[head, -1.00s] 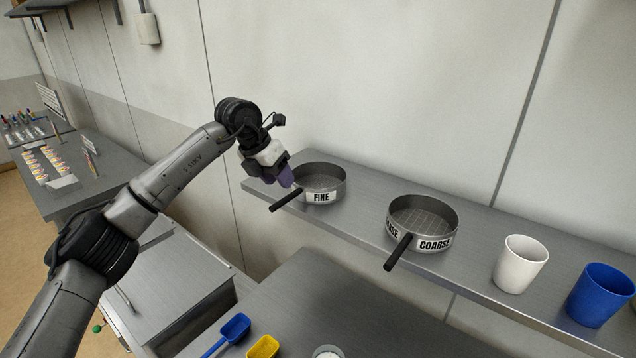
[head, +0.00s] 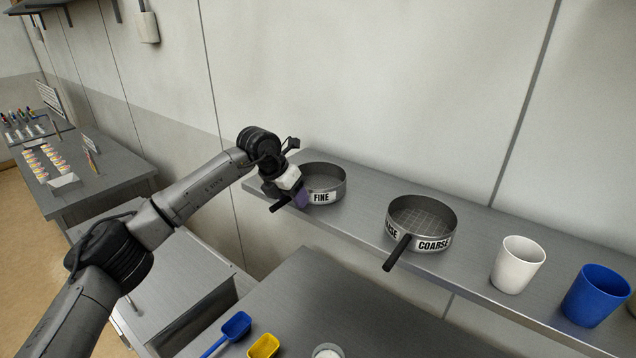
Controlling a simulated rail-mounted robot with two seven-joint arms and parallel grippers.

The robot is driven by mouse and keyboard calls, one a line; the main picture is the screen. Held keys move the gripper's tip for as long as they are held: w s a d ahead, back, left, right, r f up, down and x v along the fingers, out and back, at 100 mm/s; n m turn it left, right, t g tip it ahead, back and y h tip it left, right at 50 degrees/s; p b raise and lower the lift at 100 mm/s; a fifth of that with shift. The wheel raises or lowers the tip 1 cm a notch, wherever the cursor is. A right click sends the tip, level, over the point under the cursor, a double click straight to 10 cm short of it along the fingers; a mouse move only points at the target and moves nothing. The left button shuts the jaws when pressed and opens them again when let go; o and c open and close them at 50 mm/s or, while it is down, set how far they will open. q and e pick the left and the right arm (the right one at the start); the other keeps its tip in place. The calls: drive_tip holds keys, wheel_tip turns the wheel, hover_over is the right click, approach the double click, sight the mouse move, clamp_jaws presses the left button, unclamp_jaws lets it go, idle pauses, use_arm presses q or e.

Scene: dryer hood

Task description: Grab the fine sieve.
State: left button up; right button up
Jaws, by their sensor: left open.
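The fine sieve (head: 328,185) is a round grey metal sieve with a white FINE label and a black handle. It stands on the left part of the wall shelf, with its handle pointing to the lower left. My left gripper (head: 299,201) is open at the handle, close to the sieve's rim, and covers part of the handle. I cannot tell whether its fingers touch the handle. The coarse sieve (head: 436,238), labelled COARSE, stands to the right on the same shelf. My right gripper is not in view.
The shelf (head: 365,208) also holds a white cup (head: 517,265) and a blue cup (head: 595,296) at the right. Below, a blue scoop (head: 236,326) and a yellow scoop (head: 264,346) lie on the worktop (head: 330,305). The wall stands close behind the shelf.

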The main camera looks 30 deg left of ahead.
use_arm(q)
drive_tip(key=shift+c, duration=0.3)
clamp_jaws()
